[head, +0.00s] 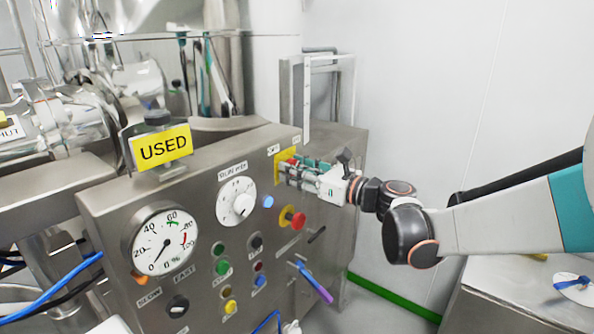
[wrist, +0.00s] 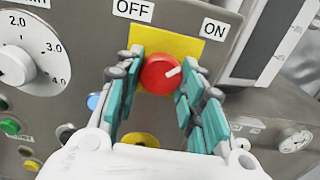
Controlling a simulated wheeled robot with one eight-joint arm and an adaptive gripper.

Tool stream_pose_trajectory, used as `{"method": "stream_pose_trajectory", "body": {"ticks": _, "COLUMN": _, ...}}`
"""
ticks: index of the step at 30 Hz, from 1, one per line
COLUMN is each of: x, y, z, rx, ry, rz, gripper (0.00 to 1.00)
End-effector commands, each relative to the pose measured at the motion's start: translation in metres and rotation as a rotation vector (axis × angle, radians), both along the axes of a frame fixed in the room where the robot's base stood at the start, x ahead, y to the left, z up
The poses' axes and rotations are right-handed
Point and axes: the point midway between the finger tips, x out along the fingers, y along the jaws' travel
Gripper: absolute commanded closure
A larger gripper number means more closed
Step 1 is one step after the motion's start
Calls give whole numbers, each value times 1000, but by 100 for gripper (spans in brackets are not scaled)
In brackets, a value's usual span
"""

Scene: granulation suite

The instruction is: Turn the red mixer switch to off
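The red mixer switch (wrist: 160,73) is a round red knob on a yellow plate (wrist: 190,46). In the wrist view its white mark points up and right, towards the ON label (wrist: 214,28); the OFF label (wrist: 133,10) is at upper left. My gripper (wrist: 163,62) is open, with teal-padded fingers on either side of the knob. The left finger is very close to the knob; I cannot tell if it touches. In the head view my gripper (head: 291,168) is at the panel's upper right and hides most of the switch.
A red emergency-type button (head: 297,219) on yellow sits below the switch. A white dial (head: 237,203), a gauge (head: 162,242) and several coloured buttons fill the panel to the left. A yellow USED sign (head: 163,147) stands on top. A metal frame (head: 325,85) rises behind my gripper.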

Motion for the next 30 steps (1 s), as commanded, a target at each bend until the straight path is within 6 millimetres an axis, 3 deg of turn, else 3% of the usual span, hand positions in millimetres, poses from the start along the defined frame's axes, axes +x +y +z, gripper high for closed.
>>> {"method": "stream_pose_trajectory", "body": {"ticks": 14, "x": 0, "y": 0, "z": 0, "rx": -41, "ry": -53, "rz": 0, "gripper": 88}}
{"method": "stream_pose_trajectory", "body": {"ticks": 30, "x": 1, "y": -1, "z": 0, "rx": -318, "ry": -408, "rz": 0, "gripper": 88}}
